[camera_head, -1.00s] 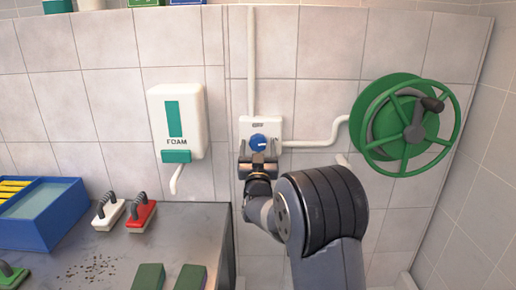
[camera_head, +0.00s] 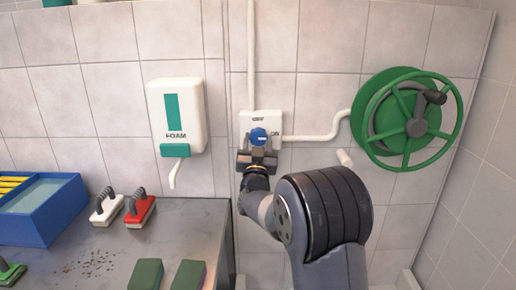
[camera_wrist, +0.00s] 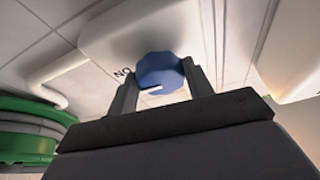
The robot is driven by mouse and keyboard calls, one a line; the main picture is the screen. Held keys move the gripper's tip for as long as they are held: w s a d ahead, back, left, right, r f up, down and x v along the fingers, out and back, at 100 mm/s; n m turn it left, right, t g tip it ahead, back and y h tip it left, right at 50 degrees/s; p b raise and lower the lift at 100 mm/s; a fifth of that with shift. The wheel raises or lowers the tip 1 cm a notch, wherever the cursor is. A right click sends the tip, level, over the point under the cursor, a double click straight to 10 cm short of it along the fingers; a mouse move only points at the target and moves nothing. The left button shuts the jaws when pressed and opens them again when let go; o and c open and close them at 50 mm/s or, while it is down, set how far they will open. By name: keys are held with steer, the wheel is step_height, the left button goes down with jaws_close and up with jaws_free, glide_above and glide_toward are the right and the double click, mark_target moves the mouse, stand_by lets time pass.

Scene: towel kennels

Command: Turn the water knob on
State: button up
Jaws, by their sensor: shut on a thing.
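The blue water knob (camera_head: 258,136) sits on a white wall plate (camera_head: 276,118) with OFF lettered above it and ON to its right. My gripper (camera_head: 258,150) reaches up from below, its fingers shut around the knob's sides. In the wrist view the blue knob (camera_wrist: 160,72) lies between the two dark fingers (camera_wrist: 160,88). A short white mark shows on the knob's face, toward the side with the ON letters. I cannot tell its exact angle. The fingers hide part of the knob's lower side.
A white pipe (camera_head: 315,136) runs from the plate to a green hose reel (camera_head: 384,108) on the right. A foam dispenser (camera_head: 188,103) hangs at left. Below it stands a grey counter (camera_head: 190,232) with brushes, sponges and a blue basin (camera_head: 70,215).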

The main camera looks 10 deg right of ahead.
steer(key=o, duration=1)
steer(key=shift+c, duration=0.2)
steer(key=b+v, duration=0.2)
steer(key=v, duration=0.9)
steer(key=shift+b, duration=0.35)
steer(key=shift+w+r, duration=0.1)
steer(key=shift+w, duration=0.1)
